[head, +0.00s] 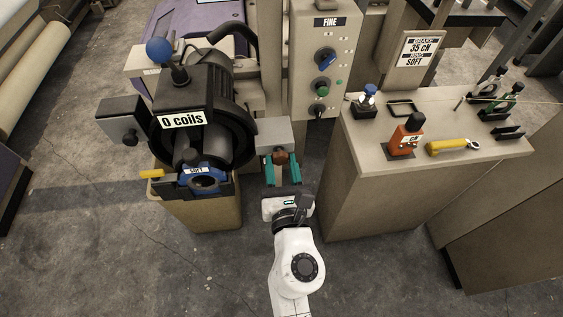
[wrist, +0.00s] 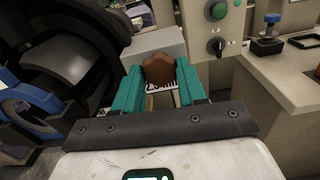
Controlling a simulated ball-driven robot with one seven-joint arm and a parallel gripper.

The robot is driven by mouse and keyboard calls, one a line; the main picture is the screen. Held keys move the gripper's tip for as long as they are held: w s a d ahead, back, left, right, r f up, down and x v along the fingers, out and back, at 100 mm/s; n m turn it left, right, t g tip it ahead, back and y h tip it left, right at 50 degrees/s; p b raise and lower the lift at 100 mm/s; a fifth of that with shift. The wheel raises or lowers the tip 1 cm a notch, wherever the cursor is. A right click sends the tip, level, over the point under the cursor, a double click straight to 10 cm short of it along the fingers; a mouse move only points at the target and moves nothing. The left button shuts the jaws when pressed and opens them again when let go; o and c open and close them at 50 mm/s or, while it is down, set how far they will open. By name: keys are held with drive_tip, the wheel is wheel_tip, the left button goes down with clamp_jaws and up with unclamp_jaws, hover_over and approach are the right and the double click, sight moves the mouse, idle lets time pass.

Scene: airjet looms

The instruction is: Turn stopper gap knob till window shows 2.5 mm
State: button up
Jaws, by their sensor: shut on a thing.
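The stopper gap knob (wrist: 158,70) is a brown faceted knob on the front of a grey box; it also shows in the head view (head: 281,158). My gripper (wrist: 160,84) has teal fingers, one on each side of the knob, and is shut on it. In the head view my gripper (head: 282,172) reaches up to the box (head: 273,133) from below. A white window label (wrist: 161,86) shows just under the knob in the wrist view. It is partly hidden by the knob and fingers; it seems to read about 2.5 mm, but I cannot be sure of the digits.
A dark drum unit labelled "0 coils" (head: 183,120) stands close on the left, with a blue ring part (head: 204,180) below. A control panel marked "FINE" (head: 325,58) stands behind to the right. A beige bench (head: 350,180) with tools stands right. The floor in front is clear.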

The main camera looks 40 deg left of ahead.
drive_tip(key=shift+n, duration=1)
drive_tip(key=o, duration=0.8)
drive_tip(key=shift+o, duration=0.2)
drive_tip(key=v, duration=0.6)
drive_tip(key=b+v, duration=0.1)
drive_tip(key=v, duration=1)
drive_tip(key=shift+b, duration=0.35)
